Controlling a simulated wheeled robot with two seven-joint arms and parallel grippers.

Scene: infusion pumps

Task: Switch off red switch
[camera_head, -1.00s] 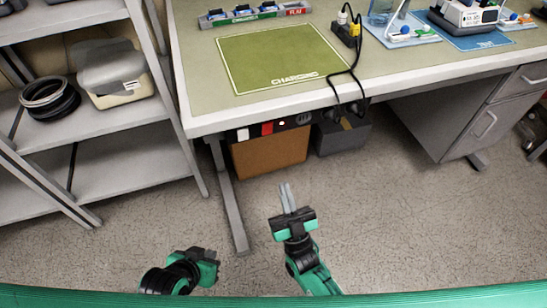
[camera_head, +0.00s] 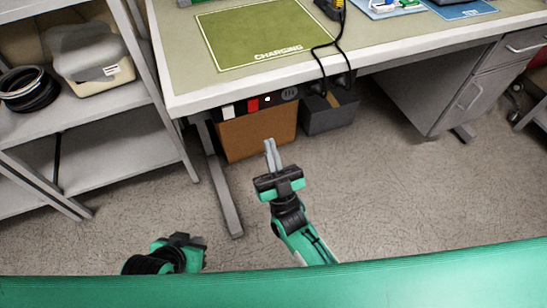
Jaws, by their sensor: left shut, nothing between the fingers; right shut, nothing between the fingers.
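The red switch (camera_head: 253,105) is a small red block on the dark front panel of a unit under the bench. A white block (camera_head: 227,111) sits to its left, and a small light dot and round grille lie to its right. My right gripper (camera_head: 271,154) is shut and empty, its fingers pointing away from me towards the unit. In the picture its tips are below the panel, apart from the red switch. My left gripper (camera_head: 190,240) is low at the left, shut and well away from the switch; its fingers hardly show.
The bench edge (camera_head: 300,68) overhangs the unit's brown front (camera_head: 258,133). A bench leg (camera_head: 221,185) stands left of it, a dark box (camera_head: 329,108) with cables right. A grey shelf (camera_head: 80,110) is at far left, drawers (camera_head: 480,85) at right. Open floor lies between.

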